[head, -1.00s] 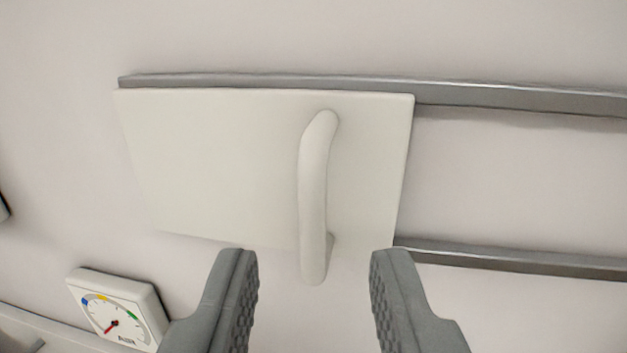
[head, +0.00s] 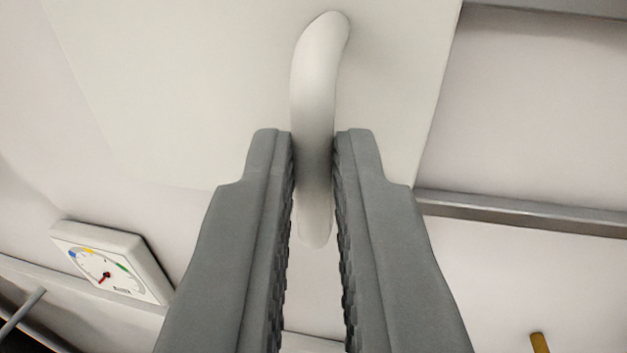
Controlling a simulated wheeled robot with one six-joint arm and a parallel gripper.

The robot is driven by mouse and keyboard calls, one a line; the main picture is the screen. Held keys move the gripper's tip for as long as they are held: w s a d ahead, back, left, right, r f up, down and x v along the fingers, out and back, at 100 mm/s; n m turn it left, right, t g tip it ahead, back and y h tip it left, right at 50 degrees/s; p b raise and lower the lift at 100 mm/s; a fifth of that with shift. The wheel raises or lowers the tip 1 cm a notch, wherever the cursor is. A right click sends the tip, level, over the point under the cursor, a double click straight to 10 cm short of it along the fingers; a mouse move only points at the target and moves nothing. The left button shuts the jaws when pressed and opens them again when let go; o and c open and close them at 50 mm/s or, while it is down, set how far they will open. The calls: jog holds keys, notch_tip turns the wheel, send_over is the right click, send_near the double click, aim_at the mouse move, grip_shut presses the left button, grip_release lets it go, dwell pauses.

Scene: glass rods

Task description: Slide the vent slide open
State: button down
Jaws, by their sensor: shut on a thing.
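The vent slide (head: 180,90) is a flat white panel on the wall, filling the upper left and middle of the head view. Its white curved bar handle (head: 318,75) stands upright near the panel's right part. My gripper (head: 313,140) is shut on the handle, one grey finger on each side of its lower half. The fingers hide part of the panel's lower edge. The lower rail (head: 520,212) runs out to the right from behind the panel, and a bit of the upper rail (head: 570,7) shows at the top right.
A white dial gauge (head: 108,262) with a red needle is on the wall at the lower left. Grey bars (head: 22,310) show at the far lower left. A brownish-yellow rod end (head: 539,343) shows at the bottom right. The wall between the rails right of the panel is clear.

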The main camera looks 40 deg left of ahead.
jog(key=shift+d, duration=0.1)
jog(key=w+d, duration=0.8)
jog(key=d, duration=0.5)
jog(key=c, duration=1.5)
grip_release()
jog(key=v, duration=1.7)
jog(key=shift+s+d, duration=0.1)
jog(key=shift+d, duration=0.05)
